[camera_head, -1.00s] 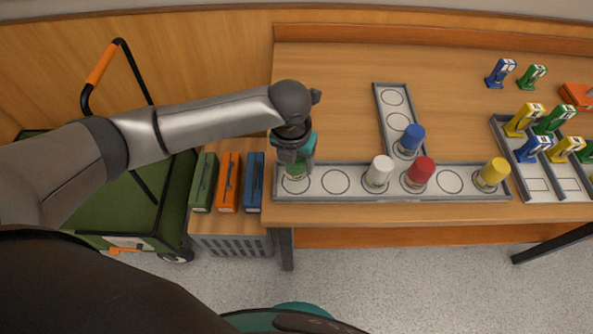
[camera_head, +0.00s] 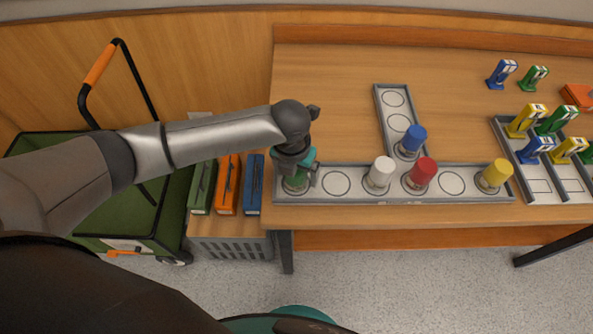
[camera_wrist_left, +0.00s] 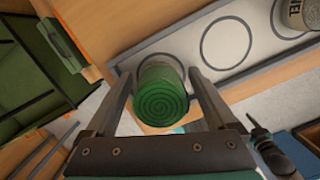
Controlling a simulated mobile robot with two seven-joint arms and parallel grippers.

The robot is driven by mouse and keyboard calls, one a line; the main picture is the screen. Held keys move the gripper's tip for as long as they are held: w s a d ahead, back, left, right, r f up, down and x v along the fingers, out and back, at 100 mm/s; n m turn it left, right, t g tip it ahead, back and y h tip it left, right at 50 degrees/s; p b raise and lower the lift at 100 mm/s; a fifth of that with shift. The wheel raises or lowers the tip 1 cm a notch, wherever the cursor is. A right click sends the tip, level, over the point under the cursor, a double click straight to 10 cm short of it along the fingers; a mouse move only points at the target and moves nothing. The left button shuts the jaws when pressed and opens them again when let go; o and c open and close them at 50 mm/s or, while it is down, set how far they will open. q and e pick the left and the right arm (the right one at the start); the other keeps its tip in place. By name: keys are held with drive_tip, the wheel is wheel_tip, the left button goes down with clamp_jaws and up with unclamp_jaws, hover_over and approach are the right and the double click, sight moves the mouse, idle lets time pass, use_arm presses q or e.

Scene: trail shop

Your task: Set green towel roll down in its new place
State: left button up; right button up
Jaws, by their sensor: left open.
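Gaps show between fingers and roll in the wrist view. In the head view the gripper hides most of the roll. The right gripper is not in view.
White (camera_head: 381,171), red (camera_head: 422,172), yellow (camera_head: 496,173) and blue (camera_head: 413,139) rolls stand on the tray. The circle right of the green roll is empty. Green, orange and blue boxes (camera_head: 228,184) sit left of the table beside a green cart (camera_head: 60,150).

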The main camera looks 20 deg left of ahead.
use_arm(q)
drive_tip(key=r+p, duration=0.1)
drive_tip(key=r, duration=0.3)
drive_tip(key=s+r+p, duration=0.1)
drive_tip(key=r, duration=0.3)
drive_tip(key=r+p, duration=0.1)
drive_tip(key=r, duration=0.3)
drive_tip(key=shift+s+a+r, duration=0.1)
drive_tip(key=shift+s+r, duration=0.05)
drive_tip(key=shift+s, duration=0.25)
